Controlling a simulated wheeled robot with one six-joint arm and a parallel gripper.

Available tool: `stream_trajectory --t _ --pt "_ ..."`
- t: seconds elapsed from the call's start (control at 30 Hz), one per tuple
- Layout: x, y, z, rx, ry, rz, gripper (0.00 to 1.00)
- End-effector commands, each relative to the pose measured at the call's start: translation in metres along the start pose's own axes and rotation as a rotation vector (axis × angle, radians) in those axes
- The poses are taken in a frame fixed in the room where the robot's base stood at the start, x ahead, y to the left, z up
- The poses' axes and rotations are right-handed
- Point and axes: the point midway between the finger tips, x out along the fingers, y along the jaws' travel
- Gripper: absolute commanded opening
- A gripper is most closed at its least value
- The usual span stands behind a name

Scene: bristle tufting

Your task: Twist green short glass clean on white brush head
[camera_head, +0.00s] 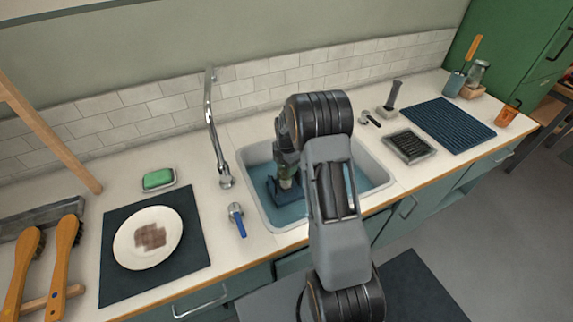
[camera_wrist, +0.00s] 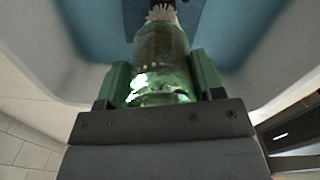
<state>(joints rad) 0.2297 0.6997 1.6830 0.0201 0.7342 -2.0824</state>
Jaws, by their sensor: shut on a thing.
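The green short glass (camera_wrist: 160,68) is between the fingers of my gripper (camera_wrist: 160,85) in the wrist view, with its far end toward the sink floor. My gripper is shut on it. The white brush head (camera_wrist: 162,12) shows at the far end of the glass, at the top of the wrist view. I cannot tell how far it sits inside the glass. In the head view my gripper (camera_head: 286,178) is down in the sink, over a dark blue base (camera_head: 284,193). My arm hides much of the glass and the brush there.
The sink (camera_head: 250,190) has pale raised walls around my gripper. A soiled plate (camera_head: 125,245) lies on a dark mat at left. A blue ribbed mat (camera_head: 450,125) lies at right.

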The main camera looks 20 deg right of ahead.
Motion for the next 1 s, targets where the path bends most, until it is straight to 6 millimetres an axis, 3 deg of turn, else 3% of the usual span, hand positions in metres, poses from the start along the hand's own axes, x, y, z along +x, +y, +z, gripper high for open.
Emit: stream_trajectory --t 0.1,0.8,1.0 --pt "-0.0004 0.0002 0.0001 0.0 0.0 0.001 0.21" --pt "0.0045 0.0001 0.0001 -0.001 0.0 0.001 0.21" --pt "0.0068 0.0015 0.0016 -0.135 0.0 -0.007 0.21"
